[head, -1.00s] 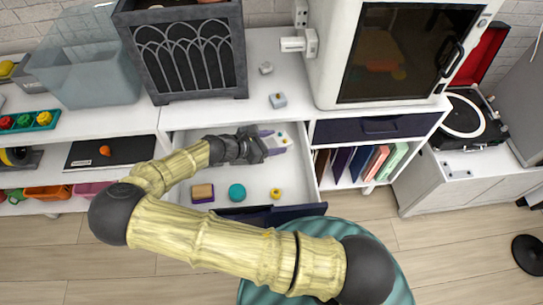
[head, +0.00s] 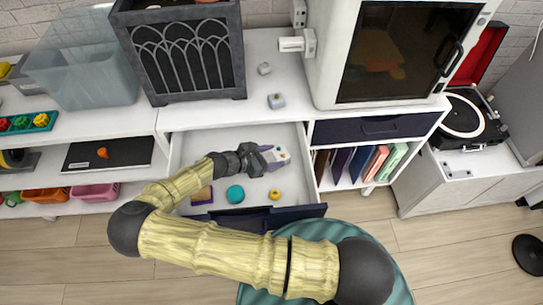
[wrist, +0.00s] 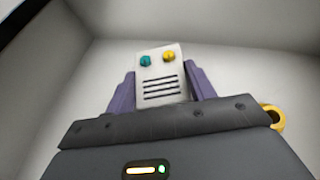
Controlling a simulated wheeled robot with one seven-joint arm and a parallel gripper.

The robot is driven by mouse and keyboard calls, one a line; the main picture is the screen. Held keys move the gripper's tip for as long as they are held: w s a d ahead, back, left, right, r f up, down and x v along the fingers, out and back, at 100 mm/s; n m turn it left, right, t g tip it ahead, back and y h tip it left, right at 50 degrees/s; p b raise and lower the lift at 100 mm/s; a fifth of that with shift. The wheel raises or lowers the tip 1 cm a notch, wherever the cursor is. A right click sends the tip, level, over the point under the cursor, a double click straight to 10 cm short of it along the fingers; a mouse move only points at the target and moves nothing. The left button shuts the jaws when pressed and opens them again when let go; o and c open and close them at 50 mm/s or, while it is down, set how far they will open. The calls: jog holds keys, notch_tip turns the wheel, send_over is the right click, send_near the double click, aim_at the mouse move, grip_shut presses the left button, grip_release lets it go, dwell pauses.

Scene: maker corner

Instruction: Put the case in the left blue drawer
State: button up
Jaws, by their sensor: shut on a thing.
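The case (head: 281,155) is a small pale box with a teal knob, a yellow knob and dark slots. It also shows in the wrist view (wrist: 160,75). My gripper (head: 272,155) has its two purple fingers on either side of the case and is shut on it. The fingers also show in the wrist view (wrist: 158,90). The left blue drawer (head: 300,212) is pulled open, and the case is over its white inside, towards the right. I cannot tell whether the case touches the drawer floor.
The right drawer (head: 370,128) is shut. A small grey-blue block (head: 276,101) sits on the cabinet top. A teal round seat (head: 385,265) stands in front.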

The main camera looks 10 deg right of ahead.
jog(key=shift+f, duration=0.1)
jog(key=o, duration=1)
jog(key=shift+o, duration=0.2)
jog(key=shift+a, duration=0.1)
jog(key=v, duration=1.2)
jog(key=shift+d, duration=0.2)
